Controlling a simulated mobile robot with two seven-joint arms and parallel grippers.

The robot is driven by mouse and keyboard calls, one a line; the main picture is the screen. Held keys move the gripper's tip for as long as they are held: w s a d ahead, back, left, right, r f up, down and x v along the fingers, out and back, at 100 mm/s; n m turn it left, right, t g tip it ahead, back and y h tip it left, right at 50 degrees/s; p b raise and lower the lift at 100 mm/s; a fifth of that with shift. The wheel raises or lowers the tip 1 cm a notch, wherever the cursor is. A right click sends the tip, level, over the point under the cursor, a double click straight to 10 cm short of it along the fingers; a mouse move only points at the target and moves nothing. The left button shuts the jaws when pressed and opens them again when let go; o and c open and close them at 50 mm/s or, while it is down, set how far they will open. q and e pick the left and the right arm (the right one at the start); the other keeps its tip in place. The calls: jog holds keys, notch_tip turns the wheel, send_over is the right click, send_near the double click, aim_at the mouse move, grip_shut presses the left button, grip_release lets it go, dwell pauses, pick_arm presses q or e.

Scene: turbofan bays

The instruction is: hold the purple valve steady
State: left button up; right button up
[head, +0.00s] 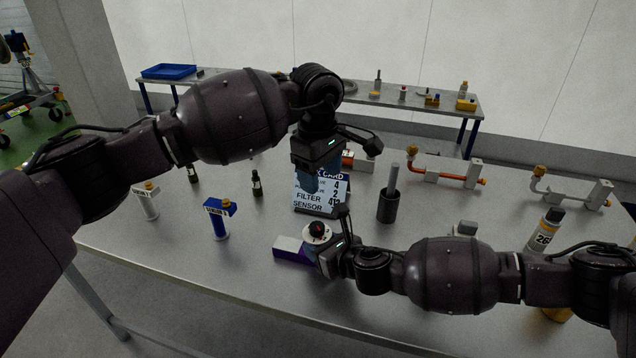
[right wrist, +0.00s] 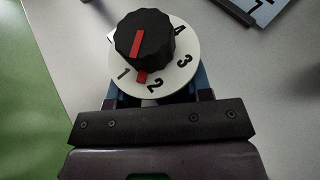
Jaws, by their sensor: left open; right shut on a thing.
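The purple valve (head: 290,257) is on the table's near side, a block with a pale top and purple side. A white dial with a black knob (head: 317,231) shows at its right end. In the right wrist view the knob (right wrist: 144,38) has a red mark pointing between 1 and 2. My right gripper (head: 318,254) is shut on the valve beneath the dial; the dial hides most of the grip. My left gripper (head: 309,187) is open, pointing down above and behind the valve, in front of the card (head: 316,206).
A blue labelled post (head: 218,222) stands left of the valve, and a dark cup with a grey rod (head: 389,203) stands to the right. Copper pipe fittings (head: 450,178) and a spray can (head: 546,229) are farther right. A second bench (head: 360,97) is behind.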

aim_at(317, 226)
pick_arm(q)
jog(key=shift+w+a+r+n+h, duration=0.1)
jog(key=shift+w+r+n+h, duration=0.15)
jog(key=shift+n, duration=0.35)
jog(key=shift+a+r+n+h, duration=0.15)
jog(key=shift+n+h, duration=0.2)
jog(key=shift+n, duration=0.25)
jog(key=shift+d, duration=0.1)
jog(key=f+m, duration=0.2)
jog(key=f, duration=0.2)
jog(key=f+m+y, duration=0.1)
jog(key=f+m, duration=0.1)
jog(key=f, duration=0.3)
jog(key=s+f+m, duration=0.1)
jog(key=f+m, duration=0.1)
jog(key=f, duration=0.2)
jog(key=shift+f+y, duration=0.4)
